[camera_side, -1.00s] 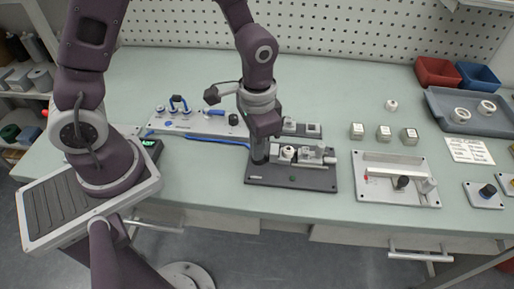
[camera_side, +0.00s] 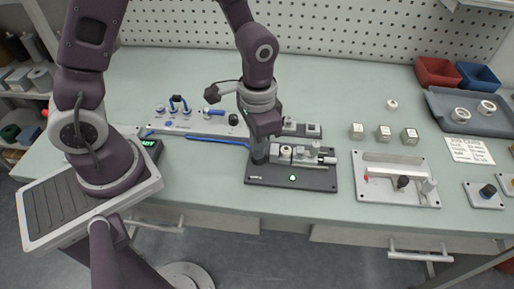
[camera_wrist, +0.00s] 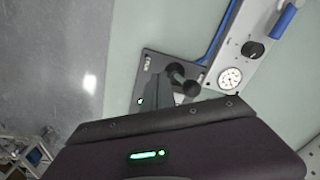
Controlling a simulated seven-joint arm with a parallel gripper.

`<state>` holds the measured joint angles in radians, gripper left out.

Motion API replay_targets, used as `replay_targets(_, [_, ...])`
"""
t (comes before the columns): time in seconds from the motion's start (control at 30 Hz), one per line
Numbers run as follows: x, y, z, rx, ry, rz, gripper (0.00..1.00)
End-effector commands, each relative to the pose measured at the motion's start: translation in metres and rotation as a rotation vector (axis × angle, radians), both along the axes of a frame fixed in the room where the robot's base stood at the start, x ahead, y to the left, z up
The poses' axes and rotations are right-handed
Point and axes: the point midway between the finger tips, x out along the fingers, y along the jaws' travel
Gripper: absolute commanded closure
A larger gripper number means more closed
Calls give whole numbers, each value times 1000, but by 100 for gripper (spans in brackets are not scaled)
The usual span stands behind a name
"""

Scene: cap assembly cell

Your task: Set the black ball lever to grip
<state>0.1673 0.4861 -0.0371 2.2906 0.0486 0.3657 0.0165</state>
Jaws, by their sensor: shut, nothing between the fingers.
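The black ball lever (camera_wrist: 190,88) shows in the wrist view as a dark rod with a round end, at the dark fixture plate (camera_wrist: 150,62). In the side view my gripper hides it. The same plate (camera_side: 262,181) lies on the bench there, with a light-coloured clamp (camera_side: 305,155) on it. A green light (camera_side: 292,178) glows on its front. My gripper (camera_side: 260,160) points down over the plate's left end, shut and empty. In the wrist view its dark fingers (camera_wrist: 156,88) are close beside the lever; whether they touch is unclear.
A long panel (camera_side: 205,124) with a dial (camera_wrist: 230,78), a black knob (camera_wrist: 252,49) and a blue handle stands behind. A white fixture (camera_side: 375,193) lies to the right. Several small blocks (camera_side: 384,134) and a grey tray (camera_side: 440,112) are further right. Bench between is clear.

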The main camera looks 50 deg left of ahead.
Motion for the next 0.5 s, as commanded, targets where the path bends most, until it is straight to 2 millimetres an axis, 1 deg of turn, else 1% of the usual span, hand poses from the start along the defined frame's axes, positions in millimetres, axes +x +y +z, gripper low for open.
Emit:
replay_targets(0.17, [-5,-6,2,0,-1,0,100])
replay_targets(0.5, [-5,-6,45,-1,-5,1,100])
